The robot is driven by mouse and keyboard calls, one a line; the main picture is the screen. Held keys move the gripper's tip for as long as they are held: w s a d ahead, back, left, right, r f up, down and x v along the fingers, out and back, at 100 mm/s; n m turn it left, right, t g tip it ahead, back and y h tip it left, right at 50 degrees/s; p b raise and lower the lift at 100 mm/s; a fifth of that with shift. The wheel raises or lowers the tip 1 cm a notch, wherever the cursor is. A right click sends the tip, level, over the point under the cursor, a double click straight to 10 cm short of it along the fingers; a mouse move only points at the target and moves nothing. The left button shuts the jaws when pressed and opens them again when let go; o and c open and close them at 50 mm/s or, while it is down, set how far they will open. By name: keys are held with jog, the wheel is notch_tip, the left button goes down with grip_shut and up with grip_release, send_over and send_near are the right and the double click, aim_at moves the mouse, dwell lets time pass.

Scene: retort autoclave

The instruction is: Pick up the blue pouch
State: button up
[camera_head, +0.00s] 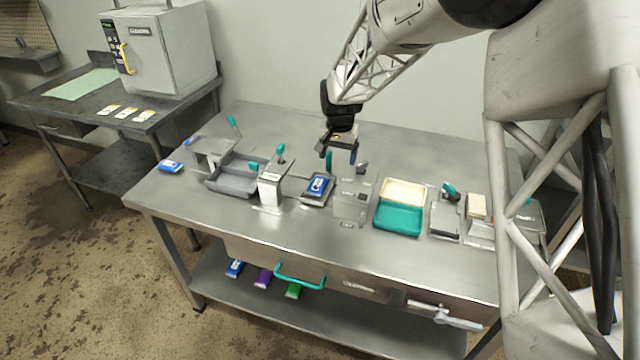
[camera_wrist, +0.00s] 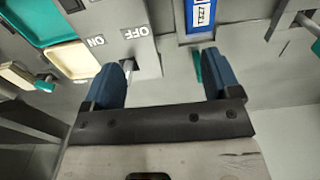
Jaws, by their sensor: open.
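A blue pouch (camera_head: 318,185) with a white label lies on a small dark plate on the steel table, just below and left of my gripper in the head view. It also shows at the top of the wrist view (camera_wrist: 201,14), partly cut off by the edge. Another blue pouch (camera_head: 170,167) lies at the table's left end, and a third blue one (camera_head: 235,268) is on the lower shelf. My gripper (camera_head: 338,154) hangs above the table, open and empty. Its two blue fingers are apart in the wrist view (camera_wrist: 166,62), clear of the pouch.
A switch box (camera_head: 352,205) marked ON and OFF stands right of the plate. A clamp-like stand (camera_head: 275,185) and a grey tray (camera_head: 228,180) are to the left. A teal and cream tray (camera_head: 398,217) is right. Purple and green pouches lie on the shelf. The table's back is clear.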

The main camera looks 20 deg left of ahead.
send_over(318, 182)
notch_tip(318, 182, down, 6)
jog(key=shift+r, duration=0.2)
jog(key=shift+f, duration=0.1)
jog(key=shift+f, duration=1.15)
jog(key=shift+f, duration=0.15)
jog(key=shift+f, duration=2.45)
jog(key=shift+c, duration=0.5)
jog(key=c, duration=0.9)
